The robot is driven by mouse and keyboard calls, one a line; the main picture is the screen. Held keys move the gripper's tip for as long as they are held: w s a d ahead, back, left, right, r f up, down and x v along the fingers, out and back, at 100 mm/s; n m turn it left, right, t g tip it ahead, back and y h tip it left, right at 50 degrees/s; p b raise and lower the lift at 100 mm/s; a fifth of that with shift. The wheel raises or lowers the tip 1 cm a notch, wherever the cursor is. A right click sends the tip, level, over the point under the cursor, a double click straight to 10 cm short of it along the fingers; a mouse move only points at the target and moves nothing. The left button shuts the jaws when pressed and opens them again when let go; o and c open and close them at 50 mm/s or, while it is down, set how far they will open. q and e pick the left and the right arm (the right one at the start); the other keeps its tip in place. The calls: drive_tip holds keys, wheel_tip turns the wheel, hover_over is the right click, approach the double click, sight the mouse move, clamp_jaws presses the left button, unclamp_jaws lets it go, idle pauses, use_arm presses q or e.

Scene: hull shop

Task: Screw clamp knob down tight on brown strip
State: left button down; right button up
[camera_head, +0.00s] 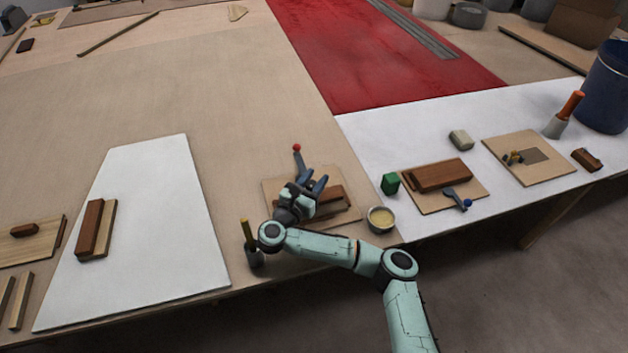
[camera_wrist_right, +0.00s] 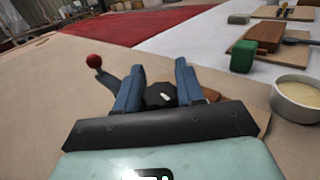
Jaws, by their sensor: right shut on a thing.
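My right gripper (camera_head: 312,186) reaches over a light wooden board (camera_head: 345,222) at the table's front edge. In the right wrist view its two blue-grey fingers (camera_wrist_right: 160,88) are shut on the black clamp knob (camera_wrist_right: 160,96), one on each side. The knob has a small white mark on top. The brown strip (camera_head: 334,200) lies on the board, partly hidden by the gripper; only a sliver of brown shows in the wrist view (camera_wrist_right: 211,95). A lever with a red ball (camera_head: 297,148) rises behind the gripper, and the ball also shows in the wrist view (camera_wrist_right: 94,61). My left gripper is not in view.
A cup of pale paste (camera_head: 380,219) and a green block (camera_head: 390,183) stand right of the board. A dark pot with a yellow-handled tool (camera_head: 252,250) stands to its left. Another board with a brown block (camera_head: 441,175) lies further right.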

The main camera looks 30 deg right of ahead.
drive_tip(key=shift+r, duration=0.2)
drive_tip(key=o, duration=1)
drive_tip(key=shift+f, duration=0.1)
drive_tip(key=shift+c, duration=0.2)
wheel_tip(320, 180, up, 20)
drive_tip(key=shift+p, duration=0.4)
drive_tip(key=shift+d, duration=0.1)
